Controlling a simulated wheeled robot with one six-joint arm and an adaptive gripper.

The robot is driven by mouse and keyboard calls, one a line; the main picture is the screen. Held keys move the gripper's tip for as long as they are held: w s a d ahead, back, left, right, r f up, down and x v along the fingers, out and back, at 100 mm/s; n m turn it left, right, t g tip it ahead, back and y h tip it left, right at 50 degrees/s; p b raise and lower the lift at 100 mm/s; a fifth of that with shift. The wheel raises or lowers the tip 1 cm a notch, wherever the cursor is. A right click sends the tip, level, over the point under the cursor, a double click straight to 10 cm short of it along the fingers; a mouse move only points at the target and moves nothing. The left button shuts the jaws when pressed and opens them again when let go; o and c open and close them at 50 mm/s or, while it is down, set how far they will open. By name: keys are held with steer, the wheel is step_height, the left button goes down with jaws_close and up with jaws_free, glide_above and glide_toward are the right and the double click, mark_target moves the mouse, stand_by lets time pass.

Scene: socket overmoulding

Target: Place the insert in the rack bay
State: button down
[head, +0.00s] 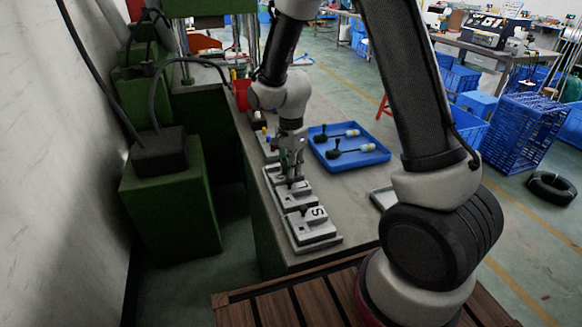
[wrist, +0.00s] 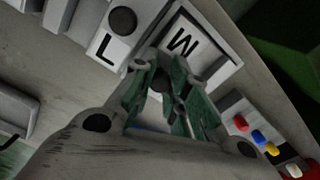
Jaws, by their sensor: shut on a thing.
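My gripper (wrist: 163,84) is shut on a dark round knob (wrist: 160,78), mostly hidden between the fingers. The knob appears to belong to the insert (wrist: 198,48), a grey block whose white label reads W or M. The insert lies at the rack, beside a block (wrist: 108,45) marked L with a dark knob. I cannot tell whether the insert is fully seated or slightly raised. In the head view my gripper (head: 291,174) points down over the row of grey rack blocks (head: 312,228) along the bench's left edge; the held insert is largely hidden there.
A blue tray (head: 372,157) with two dark plugs with pale ends stands right of the row. Red, blue and yellow pieces (wrist: 258,136) lie near my gripper in the wrist view. A green machine box (head: 170,205) is at left. Bench (head: 345,205) between row and tray is clear.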

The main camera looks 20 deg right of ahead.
steer(key=c, duration=1.4)
jaws_free()
step_height(320, 180, up, 12)
steer(key=s+d+r+n+t, duration=0.2)
steer(key=s+d+r+n, duration=0.3)
steer(key=s+d+r, duration=0.4)
steer(key=s+d+r+n, duration=0.1)
steer(key=s+n, duration=0.2)
steer(key=s, duration=0.2)
steer(key=s+d+r+n+t, duration=0.1)
steer(key=s+d+r+n, duration=0.1)
steer(key=s, duration=0.3)
steer(key=s+d+r+n+t, duration=0.1)
steer(key=s+n, duration=0.2)
steer(key=s, duration=0.2)
steer(key=shift+d+r+n, duration=0.3)
steer(key=shift+d, duration=0.05)
